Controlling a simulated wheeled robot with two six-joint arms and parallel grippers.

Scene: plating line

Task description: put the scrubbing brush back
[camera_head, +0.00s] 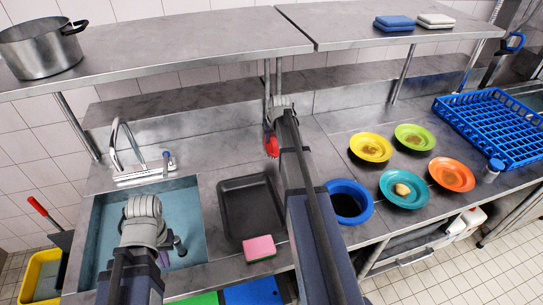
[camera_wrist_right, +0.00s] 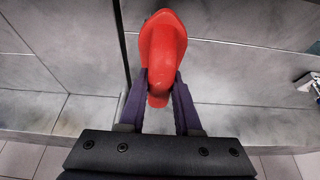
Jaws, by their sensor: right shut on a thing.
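The scrubbing brush, a red rounded thing (camera_head: 271,147), hangs at my right gripper (camera_head: 270,128), above the back of the steel counter. In the right wrist view the red brush (camera_wrist_right: 162,45) sits between the two purple fingers of my right gripper (camera_wrist_right: 161,85), which are shut on it. Its bristles cannot be made out. My left gripper (camera_head: 143,208) is over the sink (camera_head: 187,215), away from the brush.
A black tray (camera_head: 230,220), a pink sponge (camera_head: 259,246) and a blue-rimmed round opening (camera_head: 368,203) lie in front. Several coloured plates with food, including a yellow one (camera_head: 354,153), and a blue rack (camera_head: 480,138) stand right. An overhead shelf (camera_head: 190,45) spans the back.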

